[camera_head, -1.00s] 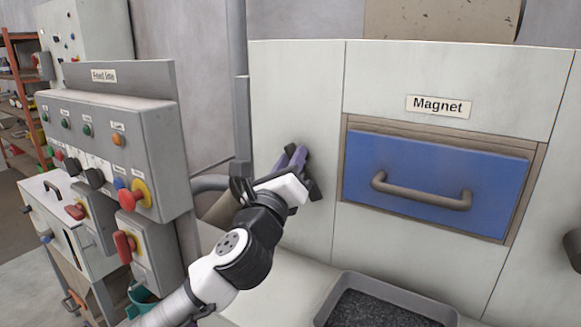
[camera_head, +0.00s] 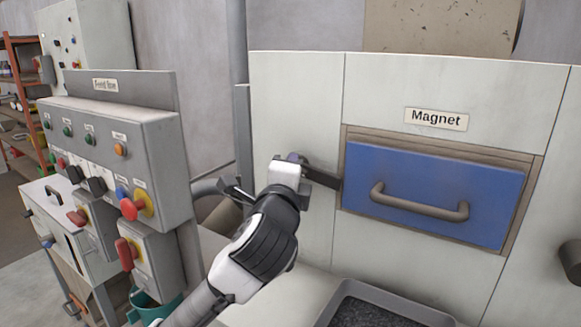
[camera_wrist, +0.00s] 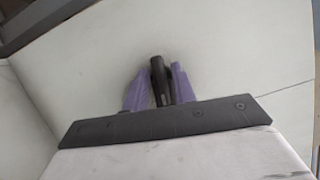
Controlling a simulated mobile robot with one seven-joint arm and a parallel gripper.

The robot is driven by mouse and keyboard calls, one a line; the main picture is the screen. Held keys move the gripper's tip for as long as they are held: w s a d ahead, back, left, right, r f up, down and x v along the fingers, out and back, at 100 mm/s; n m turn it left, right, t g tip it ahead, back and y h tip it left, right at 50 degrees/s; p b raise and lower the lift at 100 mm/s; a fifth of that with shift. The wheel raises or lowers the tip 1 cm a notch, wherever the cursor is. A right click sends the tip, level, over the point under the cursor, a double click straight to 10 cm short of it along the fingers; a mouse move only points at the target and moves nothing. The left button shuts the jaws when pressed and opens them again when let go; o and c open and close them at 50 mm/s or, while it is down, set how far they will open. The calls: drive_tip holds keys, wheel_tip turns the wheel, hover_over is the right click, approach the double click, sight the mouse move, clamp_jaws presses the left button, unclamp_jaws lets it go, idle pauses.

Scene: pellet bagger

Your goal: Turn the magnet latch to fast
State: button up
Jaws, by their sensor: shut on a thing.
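The blue magnet drawer (camera_head: 430,185) is closed in its brown frame, under the "Magnet" label. My gripper (camera_head: 293,160) is in front of the pale panel just left of the drawer. In the wrist view, its purple fingers (camera_wrist: 158,85) are shut on the black latch handle (camera_wrist: 158,75), which stands between them. A dark bar (camera_head: 323,178) reaches from my gripper to the left edge of the drawer frame in the head view. I cannot tell whether it is the latch or part of my gripper. My wrist hides the latch's base.
A grey tray of dark pellets (camera_head: 370,290) lies below the drawer. The feed line control box (camera_head: 115,155), with buttons and red knobs, stands to the left.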

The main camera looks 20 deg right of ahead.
drive_tip(key=shift+n+g, duration=0.3)
drive_tip(key=shift+n, duration=0.4)
drive_tip(key=shift+p, duration=0.3)
drive_tip(key=o, duration=0.7)
drive_tip(key=b+v, duration=0.8)
drive_tip(key=v, duration=0.5)
drive_tip(key=shift+s+b, duration=0.35)
drive_tip(key=shift+s, duration=0.05)
